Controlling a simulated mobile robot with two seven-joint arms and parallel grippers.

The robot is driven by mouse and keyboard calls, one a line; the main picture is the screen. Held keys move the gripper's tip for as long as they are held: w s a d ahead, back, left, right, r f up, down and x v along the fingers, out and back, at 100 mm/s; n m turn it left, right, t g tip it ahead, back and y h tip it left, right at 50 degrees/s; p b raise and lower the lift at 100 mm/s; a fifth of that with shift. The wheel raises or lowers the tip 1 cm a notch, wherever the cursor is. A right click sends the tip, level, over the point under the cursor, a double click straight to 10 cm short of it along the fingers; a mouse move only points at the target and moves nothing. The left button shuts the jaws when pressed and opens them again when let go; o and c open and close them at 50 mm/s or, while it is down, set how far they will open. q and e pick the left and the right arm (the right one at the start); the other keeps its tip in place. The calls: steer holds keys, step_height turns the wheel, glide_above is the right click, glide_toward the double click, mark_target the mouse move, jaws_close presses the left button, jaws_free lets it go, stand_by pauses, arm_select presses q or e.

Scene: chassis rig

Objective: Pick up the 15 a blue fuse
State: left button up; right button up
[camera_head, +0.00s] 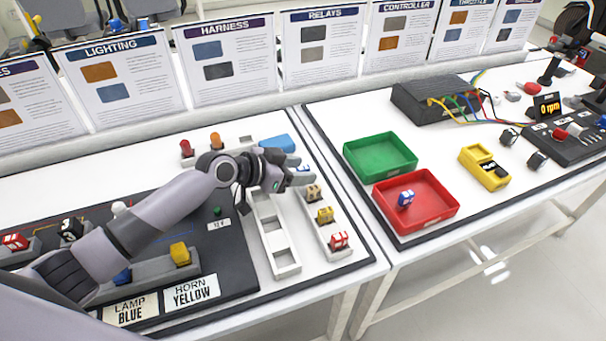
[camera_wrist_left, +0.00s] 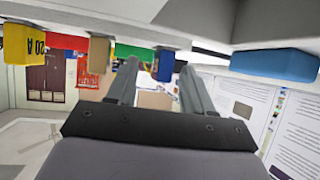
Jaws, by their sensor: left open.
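A blue fuse (camera_head: 306,168) sits at the far end of the right-hand fuse rack, mostly hidden behind my left gripper (camera_head: 300,174) in the head view. The left gripper is open, with its fingers at this fuse. In the left wrist view the blue fuse (camera_wrist_left: 163,65) appears between the two fingers of my left gripper (camera_wrist_left: 158,75), nearer the right finger; I cannot tell whether they touch. Its rating is not readable. Another blue fuse (camera_head: 405,199) lies in the red bin (camera_head: 440,221). My right gripper is not in view.
Tan (camera_head: 313,193), yellow (camera_head: 325,215) and red (camera_head: 339,240) fuses stand in the same rack, close to the gripper. An empty-slotted grey rack (camera_head: 285,262) is beside it. A blue box (camera_head: 278,143) is just behind. The green bin (camera_head: 380,155) is empty.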

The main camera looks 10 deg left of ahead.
arm_select(q)
jaws_close()
